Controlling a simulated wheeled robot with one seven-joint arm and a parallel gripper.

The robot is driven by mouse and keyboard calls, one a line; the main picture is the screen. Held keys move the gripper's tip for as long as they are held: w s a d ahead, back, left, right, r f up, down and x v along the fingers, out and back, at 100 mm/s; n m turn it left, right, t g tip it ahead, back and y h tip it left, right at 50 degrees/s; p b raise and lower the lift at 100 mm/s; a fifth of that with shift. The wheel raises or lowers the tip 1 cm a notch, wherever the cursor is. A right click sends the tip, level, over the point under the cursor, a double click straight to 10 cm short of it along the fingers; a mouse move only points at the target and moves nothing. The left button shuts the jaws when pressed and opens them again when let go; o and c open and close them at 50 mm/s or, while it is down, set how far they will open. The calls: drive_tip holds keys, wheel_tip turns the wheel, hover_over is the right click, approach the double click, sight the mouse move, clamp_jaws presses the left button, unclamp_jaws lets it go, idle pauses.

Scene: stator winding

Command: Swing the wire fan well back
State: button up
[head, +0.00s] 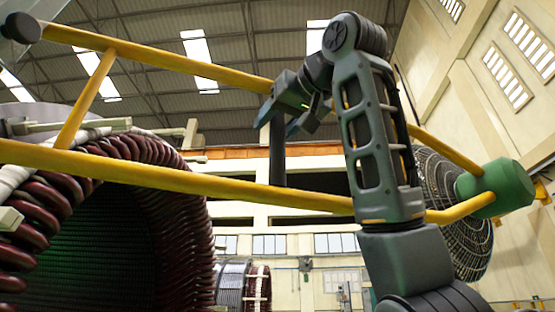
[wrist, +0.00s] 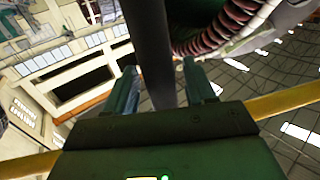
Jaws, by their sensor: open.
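A round, dark wire-grid disc, which looks like the wire fan (head: 437,190), stands at the right in the head view, partly behind my arm and a green cylinder (head: 503,187). Yellow bars (head: 190,187) run from the left to that cylinder. A dark upright post (head: 278,155) stands between the upper and lower bars. My gripper (head: 290,112) is at the upper part of this post. In the wrist view the post (wrist: 150,50) passes between the two open fingers of my gripper (wrist: 160,70). I cannot tell whether either finger touches it.
A large stator with dark red windings (head: 120,180) fills the left side, close to the lower yellow bar. A smaller wound drum (head: 240,285) stands farther back. The upper yellow bar passes close to my gripper.

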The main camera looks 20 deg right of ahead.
drive_tip(key=s+d+b, duration=0.1)
drive_tip(key=s+b, duration=0.1)
drive_tip(key=s, duration=0.5)
drive_tip(key=shift+s, duration=0.35)
